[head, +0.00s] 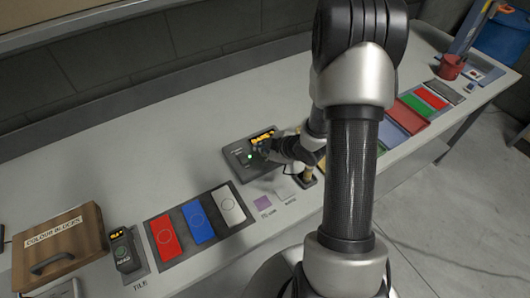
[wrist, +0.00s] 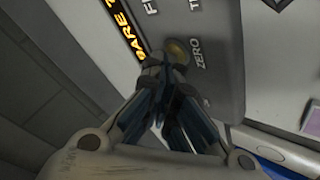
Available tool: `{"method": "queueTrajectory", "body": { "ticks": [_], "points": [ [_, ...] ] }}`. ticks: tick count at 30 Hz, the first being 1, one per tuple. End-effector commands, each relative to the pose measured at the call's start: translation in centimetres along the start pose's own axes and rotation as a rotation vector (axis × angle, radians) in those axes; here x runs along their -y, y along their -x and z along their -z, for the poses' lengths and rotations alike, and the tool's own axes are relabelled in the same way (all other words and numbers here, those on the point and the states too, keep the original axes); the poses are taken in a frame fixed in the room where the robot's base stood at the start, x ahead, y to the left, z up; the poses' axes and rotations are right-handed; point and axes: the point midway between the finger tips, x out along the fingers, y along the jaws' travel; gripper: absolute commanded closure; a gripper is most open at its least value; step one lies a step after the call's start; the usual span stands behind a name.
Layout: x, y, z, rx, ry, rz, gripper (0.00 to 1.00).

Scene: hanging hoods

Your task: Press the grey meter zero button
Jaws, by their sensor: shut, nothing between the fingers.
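A round, brownish-yellow button (wrist: 179,48) lies beside that label, partly hidden behind my fingertips. My gripper (wrist: 164,66) is shut and empty, its tips at the button's lower edge in the picture. I cannot tell whether they touch it. In the head view my gripper (head: 268,148) is over the meter's right side and hides part of it.
Red, blue and white plates (head: 197,222) lie left of the meter, with a small dark device (head: 123,250) and a wooden box labelled colour blocks (head: 57,243). Coloured trays (head: 408,113) and a red can (head: 451,66) are to the right. The bench behind the meter is clear.

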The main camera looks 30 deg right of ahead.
Motion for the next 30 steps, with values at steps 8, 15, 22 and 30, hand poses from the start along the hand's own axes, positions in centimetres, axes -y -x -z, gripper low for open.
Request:
{"method": "queueTrajectory", "body": {
  "ticks": [8, 15, 22, 30],
  "points": [
    [0.1, -0.1, -0.1, 0.001, 0.0, 0.001, 1.0],
    [-0.2, 0.3, 0.2, 0.001, 0.0, 0.001, 1.0],
    [-0.7, 1.1, 0.8, 0.0, 0.0, 0.001, 1.0],
    [-0.7, 1.0, 0.7, 0.0, 0.0, 0.001, 1.0]
  ]
}}
